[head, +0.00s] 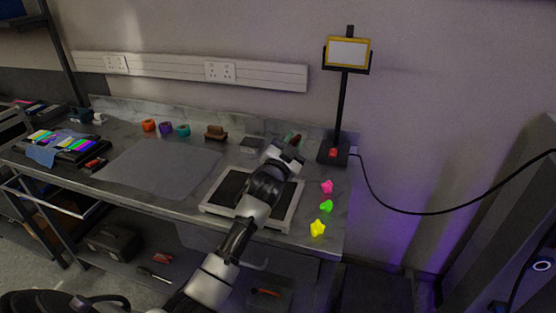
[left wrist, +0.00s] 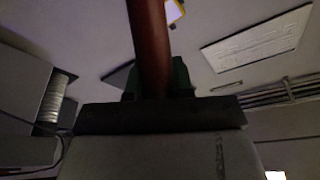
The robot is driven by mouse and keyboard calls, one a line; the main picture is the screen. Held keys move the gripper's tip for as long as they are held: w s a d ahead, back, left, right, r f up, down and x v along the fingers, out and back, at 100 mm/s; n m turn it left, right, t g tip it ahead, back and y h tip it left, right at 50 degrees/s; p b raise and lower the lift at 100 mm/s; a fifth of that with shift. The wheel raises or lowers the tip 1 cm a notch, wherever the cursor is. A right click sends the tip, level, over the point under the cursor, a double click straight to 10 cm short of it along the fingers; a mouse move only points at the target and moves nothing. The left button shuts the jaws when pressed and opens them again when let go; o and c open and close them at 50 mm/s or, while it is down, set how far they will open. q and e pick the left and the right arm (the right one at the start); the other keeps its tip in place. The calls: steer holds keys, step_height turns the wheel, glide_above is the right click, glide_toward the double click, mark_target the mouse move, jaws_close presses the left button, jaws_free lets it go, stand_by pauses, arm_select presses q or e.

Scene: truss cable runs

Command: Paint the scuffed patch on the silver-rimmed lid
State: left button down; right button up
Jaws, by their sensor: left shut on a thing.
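My left gripper (head: 291,149) is above the back right part of the bench. In the left wrist view its dark jaws (left wrist: 157,82) are shut on a reddish-brown rod-like handle (left wrist: 150,42). The handle's far end is out of that view. A small red and green bit shows beyond the jaws in the head view. A flat dark panel with a pale, silvery rim (head: 216,209), which looks like the lid, lies on the bench under my left arm. The arm hides its middle, and I cannot make out a scuffed patch. My right gripper is not in view.
A black stand with a yellow-framed panel (head: 347,52) rises at the back right, its cable running right. A grey mat (head: 160,168) lies left, clear.

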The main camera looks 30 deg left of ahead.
arm_select(q)
steer(key=shift+a+r, duration=0.1)
steer(key=s+a+r+n+g+p, duration=0.1)
steer(key=s+a+r+n+p, duration=0.15)
steer(key=a, duration=0.35)
steer(key=s+a+r+n+p, duration=0.1)
steer(key=s+a+r+p, duration=0.15)
steer(key=a, duration=0.35)
steer(key=shift+y, duration=0.3)
steer(key=f+b, duration=0.2)
steer(key=f, duration=0.1)
steer(key=f+b, duration=0.1)
steer(key=f, duration=0.1)
steer(key=shift+w+a+b, duration=0.2)
steer(key=shift+w+b, duration=0.15)
